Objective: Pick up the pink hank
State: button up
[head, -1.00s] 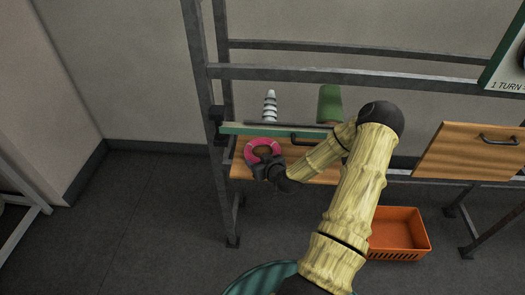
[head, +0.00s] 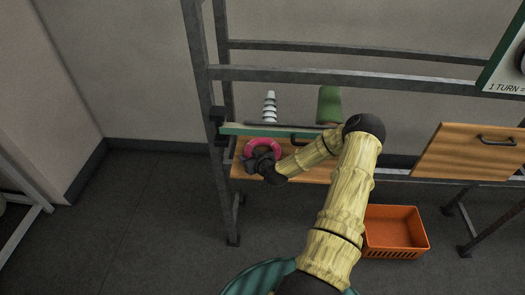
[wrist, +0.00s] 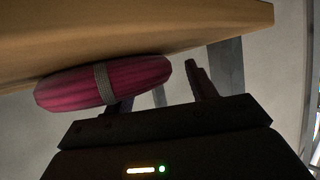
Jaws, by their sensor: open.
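The pink hank (head: 264,146) is a ring in front of a wooden panel at the left of the metal frame. In the wrist view the hank (wrist: 85,86) shows edge-on as a ribbed oval with a grey band, close beside the wood. My gripper (head: 257,163) is at the lower front of the ring in the head view. In the wrist view my gripper (wrist: 156,90) is open. One finger shows bare to the right of the hank; the other is partly hidden behind its right end. The gap between the fingers shows nothing held.
A green-edged shelf (head: 275,131) runs just above the hank, with a striped cone (head: 269,106) and a green cylinder (head: 329,104) there. The wooden panel (head: 240,172) lies close to my gripper. An orange basket (head: 395,229) stands on the floor to the right.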

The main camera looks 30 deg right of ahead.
jog(key=shift+c, duration=0.3)
jog(key=c, duration=1)
jog(key=shift+r, duration=0.85)
notch_tip(320, 180, up, 2)
jog(key=shift+s+b, duration=0.1)
jog(key=shift+b, duration=0.35)
jog(key=s+b, duration=0.2)
jog(key=s, duration=1.6)
jog(key=shift+f, duration=0.1)
jog(key=shift+w, duration=0.1)
